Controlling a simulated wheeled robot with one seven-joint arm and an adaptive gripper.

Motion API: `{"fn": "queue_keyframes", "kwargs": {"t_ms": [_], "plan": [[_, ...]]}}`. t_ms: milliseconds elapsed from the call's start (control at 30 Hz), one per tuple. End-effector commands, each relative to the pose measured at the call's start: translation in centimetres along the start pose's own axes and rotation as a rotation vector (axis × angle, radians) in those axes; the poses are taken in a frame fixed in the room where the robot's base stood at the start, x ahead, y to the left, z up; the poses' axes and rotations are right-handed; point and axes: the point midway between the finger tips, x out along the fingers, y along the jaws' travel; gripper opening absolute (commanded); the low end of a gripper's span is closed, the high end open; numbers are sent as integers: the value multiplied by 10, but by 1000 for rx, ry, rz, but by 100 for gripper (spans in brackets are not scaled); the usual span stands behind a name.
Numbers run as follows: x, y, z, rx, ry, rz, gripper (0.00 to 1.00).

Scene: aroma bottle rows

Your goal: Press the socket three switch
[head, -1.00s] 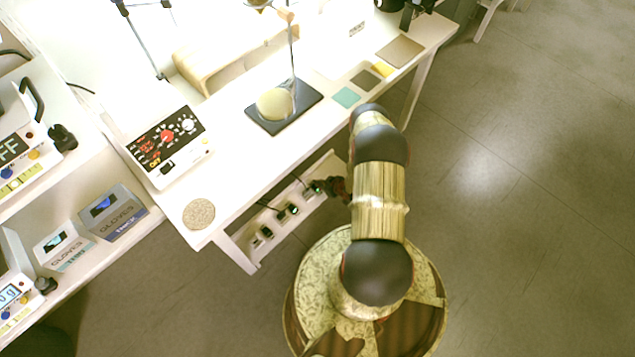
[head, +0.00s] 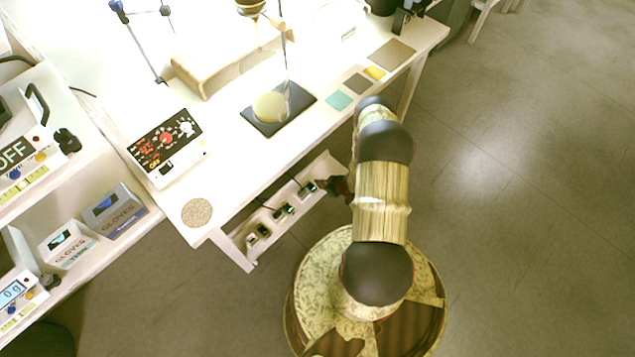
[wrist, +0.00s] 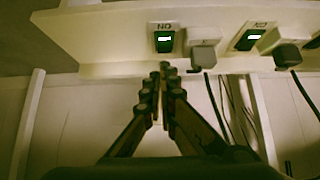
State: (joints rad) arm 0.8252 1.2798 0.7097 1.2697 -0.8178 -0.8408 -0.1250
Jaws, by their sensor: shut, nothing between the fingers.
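A white socket strip (head: 290,212) runs along the table's front side, below the top. It carries rocker switches with plugs beside them. In the wrist view, a green-lit switch (wrist: 164,40) marked ON sits straight ahead, and a second green-lit switch (wrist: 249,37) is to its right. I cannot read which of them is socket three. My gripper (wrist: 165,68) is shut and empty, its fingertips just below the first switch; contact cannot be told. In the head view my gripper (head: 328,187) is at the strip's right end, partly hidden by my arm.
A grey plug (wrist: 205,52) sits right of the near switch, with black cables hanging below. The white table (head: 236,192) overhangs the strip and holds a control box (head: 165,148) and stand base (head: 278,112). Open floor lies to the right.

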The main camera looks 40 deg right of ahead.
Motion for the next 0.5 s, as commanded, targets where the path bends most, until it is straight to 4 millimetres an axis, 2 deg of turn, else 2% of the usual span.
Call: {"fn": "queue_keyframes", "kwargs": {"t_ms": [33,200,333,500], "plan": [[-14,1,-1,3,0,3,0],[-42,2,4,2,2,3,0],[-54,2,7,2,2,3,0],[-60,1,9,-1,3,2,0]]}}
